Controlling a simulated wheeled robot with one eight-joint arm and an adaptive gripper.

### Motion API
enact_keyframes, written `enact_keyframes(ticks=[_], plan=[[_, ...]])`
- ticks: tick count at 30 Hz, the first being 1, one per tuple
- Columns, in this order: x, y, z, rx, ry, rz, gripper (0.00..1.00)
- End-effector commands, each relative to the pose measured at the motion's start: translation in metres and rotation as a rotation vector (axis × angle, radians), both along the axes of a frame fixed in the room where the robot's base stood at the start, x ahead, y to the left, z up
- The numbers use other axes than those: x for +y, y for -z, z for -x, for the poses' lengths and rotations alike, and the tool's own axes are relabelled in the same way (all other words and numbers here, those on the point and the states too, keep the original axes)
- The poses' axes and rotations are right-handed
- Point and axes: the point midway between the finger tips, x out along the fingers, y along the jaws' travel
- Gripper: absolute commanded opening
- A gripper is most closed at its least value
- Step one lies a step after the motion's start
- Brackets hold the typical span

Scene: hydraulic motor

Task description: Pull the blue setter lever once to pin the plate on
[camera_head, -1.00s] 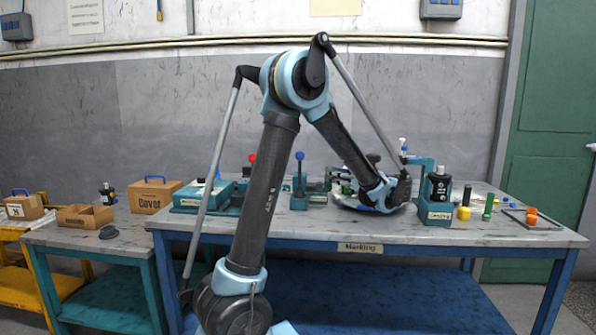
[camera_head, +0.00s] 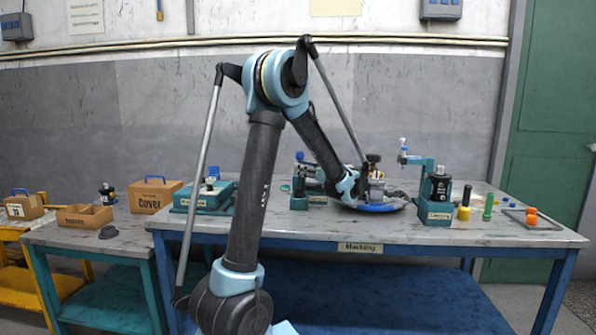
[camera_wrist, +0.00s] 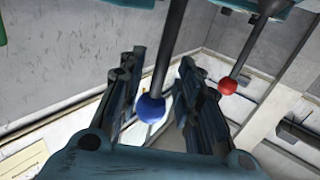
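The blue setter lever has a blue ball knob (camera_head: 300,156), standing above a teal fixture on the table, just left of my wrist. In the wrist view its blue knob (camera_wrist: 150,107) and dark rod lie between the two fingers of my gripper (camera_wrist: 158,88). The fingers are apart, with visible space on both sides of the knob; I cannot tell whether either touches the rod. In the head view my gripper (camera_head: 318,178) is partly hidden among the fixture parts. I cannot make out the plate.
A red-knobbed lever (camera_wrist: 229,86) stands beyond the right finger in the wrist view; my arm hides it in the head view. A teal box (camera_head: 190,200) stands left.

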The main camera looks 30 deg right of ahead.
Motion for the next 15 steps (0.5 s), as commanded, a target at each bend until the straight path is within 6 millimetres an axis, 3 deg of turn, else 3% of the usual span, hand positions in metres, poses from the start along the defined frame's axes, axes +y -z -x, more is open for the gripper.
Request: enact_keyframes(ticks=[6, 15], plan=[[0.006, 0.0, -0.019, 0.0, -0.001, 0.0, 0.32], [0.007, 0.0, -0.022, 0.0, 0.001, 0.0, 0.32]])
